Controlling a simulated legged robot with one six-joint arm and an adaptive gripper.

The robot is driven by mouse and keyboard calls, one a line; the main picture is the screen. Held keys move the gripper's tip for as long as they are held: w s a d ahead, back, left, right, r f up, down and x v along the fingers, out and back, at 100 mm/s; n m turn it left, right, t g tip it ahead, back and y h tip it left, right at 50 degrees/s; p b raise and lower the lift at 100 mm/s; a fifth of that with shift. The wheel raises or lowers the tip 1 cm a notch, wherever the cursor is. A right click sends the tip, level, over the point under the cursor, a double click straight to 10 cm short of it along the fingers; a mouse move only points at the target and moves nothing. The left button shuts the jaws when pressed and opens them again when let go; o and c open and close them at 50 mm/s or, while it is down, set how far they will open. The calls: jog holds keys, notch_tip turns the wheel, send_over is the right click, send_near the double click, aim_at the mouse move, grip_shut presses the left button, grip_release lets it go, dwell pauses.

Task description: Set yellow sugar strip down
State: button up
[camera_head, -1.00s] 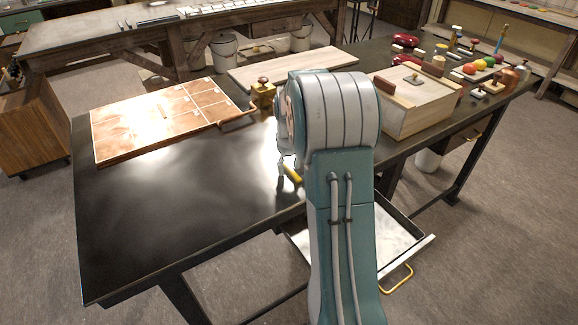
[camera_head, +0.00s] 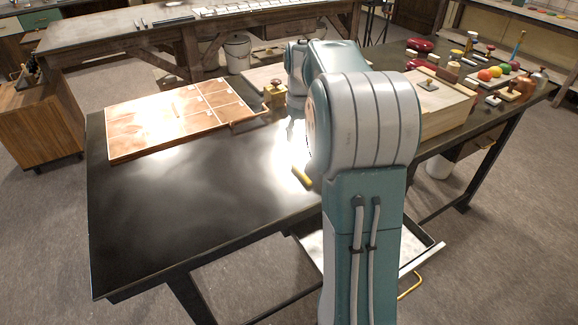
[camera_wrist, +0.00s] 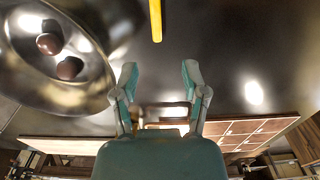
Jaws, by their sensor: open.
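The yellow sugar strip (camera_head: 301,175) lies on the dark tabletop (camera_head: 190,205), just left of my arm in the head view. In the wrist view the strip (camera_wrist: 156,20) shows at the top centre, beyond my fingertips and apart from them. My gripper (camera_wrist: 160,75) is open, with its two teal fingers spread and nothing between them. In the head view my arm reaches toward the back of the table, and the fingers are hard to make out there.
A round metal bowl (camera_wrist: 70,98) with brown balls stands left in the wrist view. A copper-coloured board (camera_head: 165,125) lies at the table's back left, with a brass block (camera_head: 274,93) near it. A wooden box (camera_head: 440,105) stands right of my arm. The front-left tabletop is clear.

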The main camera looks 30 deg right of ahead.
jog(key=s+a+r+t, duration=0.1)
jog(key=s+a+r, duration=0.2)
jog(key=s+a, duration=0.3)
jog(key=s+a+r+t, duration=0.2)
jog(key=s+a+r, duration=0.2)
jog(key=a, duration=0.5)
jog(key=s+a+f+t, duration=0.2)
jog(key=s+a, duration=0.6)
jog(key=s, duration=0.5)
jog(key=shift+s+f+n+t, duration=0.25)
jog(key=shift+f+n+t, duration=0.05)
jog(key=shift+f, duration=0.35)
